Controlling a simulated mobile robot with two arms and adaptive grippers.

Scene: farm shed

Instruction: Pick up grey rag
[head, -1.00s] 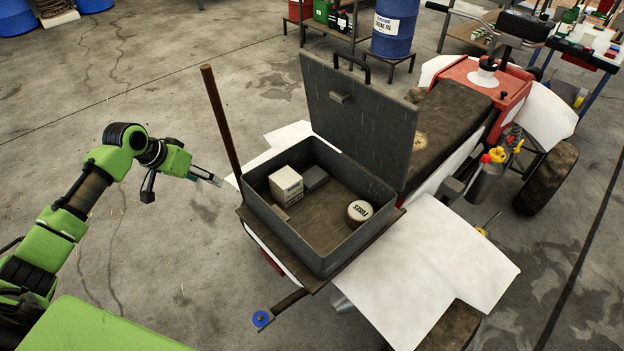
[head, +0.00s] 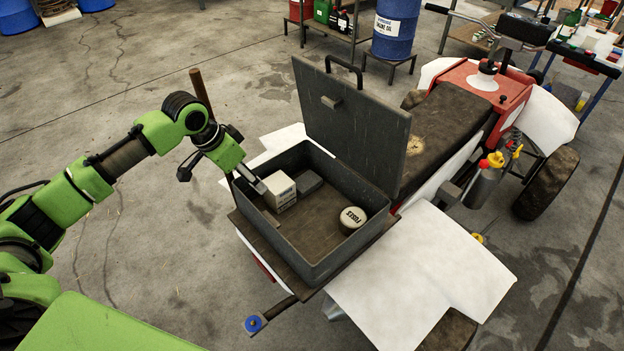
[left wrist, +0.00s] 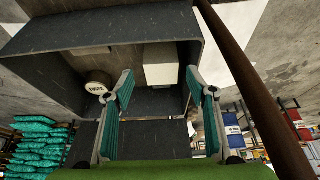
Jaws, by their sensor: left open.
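No plainly cloth-like grey rag shows; a small flat grey item (head: 309,181) lies in the open grey toolbox (head: 317,273), and I cannot tell if it is the rag. It is beside a white box (head: 279,190). My left gripper (head: 259,186) is over the toolbox's left wall, its tips close to the white box; whether they touch is unclear. In the left wrist view the open fingers (left wrist: 160,88) are apart with nothing visible gripped, and the white box (left wrist: 161,66) is ahead of them. My right gripper is not in view.
A round fuses tin (head: 352,218) sits at the toolbox's right side. The raised lid (head: 352,125) stands behind it, and a rusty upright post (head: 199,90) rises at the left. The toolbox's middle floor is clear.

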